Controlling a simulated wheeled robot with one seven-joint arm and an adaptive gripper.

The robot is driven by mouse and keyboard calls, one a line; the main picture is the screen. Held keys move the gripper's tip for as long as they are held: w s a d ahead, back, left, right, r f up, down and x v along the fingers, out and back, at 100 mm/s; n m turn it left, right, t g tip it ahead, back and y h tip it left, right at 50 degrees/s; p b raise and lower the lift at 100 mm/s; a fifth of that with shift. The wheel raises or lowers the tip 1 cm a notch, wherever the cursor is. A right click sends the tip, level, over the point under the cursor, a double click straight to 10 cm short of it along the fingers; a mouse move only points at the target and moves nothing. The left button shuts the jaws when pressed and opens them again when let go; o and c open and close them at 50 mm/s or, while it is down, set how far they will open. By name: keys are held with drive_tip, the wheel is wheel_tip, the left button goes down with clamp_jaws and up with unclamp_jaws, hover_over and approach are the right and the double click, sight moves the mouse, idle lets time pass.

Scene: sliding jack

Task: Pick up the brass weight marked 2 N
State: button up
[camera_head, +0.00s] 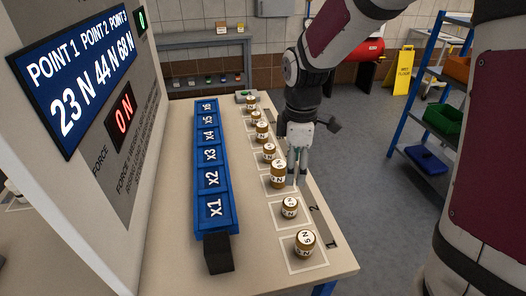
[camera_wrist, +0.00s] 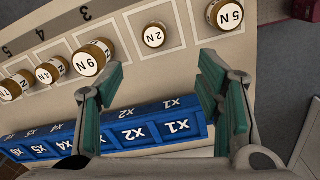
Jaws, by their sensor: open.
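The brass weight marked 2 N (camera_head: 290,207) is a short brass cylinder with a white label, upright in its square on the bench. In the wrist view the 2 N weight (camera_wrist: 154,36) shows from above, beyond the fingertips and between their lines. My gripper (camera_head: 297,172) hangs over the bench's right side, close to the larger weight behind the 2 N one. In the wrist view my gripper (camera_wrist: 160,80) has its green-padded fingers wide apart with nothing between them. It is not touching the 2 N weight.
The 5 N weight (camera_head: 305,245) stands nearer the bench's front end. A larger weight (camera_head: 278,174) and several others line up behind the 2 N one. A blue labelled rack (camera_head: 213,180) runs along the left. A display panel (camera_head: 75,75) stands further left.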

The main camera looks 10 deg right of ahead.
drive_tip(key=f+n, duration=0.1)
drive_tip(key=f, duration=0.1)
hover_over(290, 202)
drive_tip(key=f, duration=0.8)
drive_tip(key=shift+s+a+f, duration=0.2)
drive_tip(key=shift+s+a, duration=0.05)
drive_tip(key=shift+w+d+f+p, duration=0.15)
drive_tip(key=shift+f+p, duration=0.15)
drive_tip(key=shift+f, duration=1.1)
drive_tip(key=shift+w+d+f+p, duration=0.15)
drive_tip(key=shift+f+p, duration=0.15)
drive_tip(key=shift+f, duration=1.1)
drive_tip(key=c, duration=1.4)
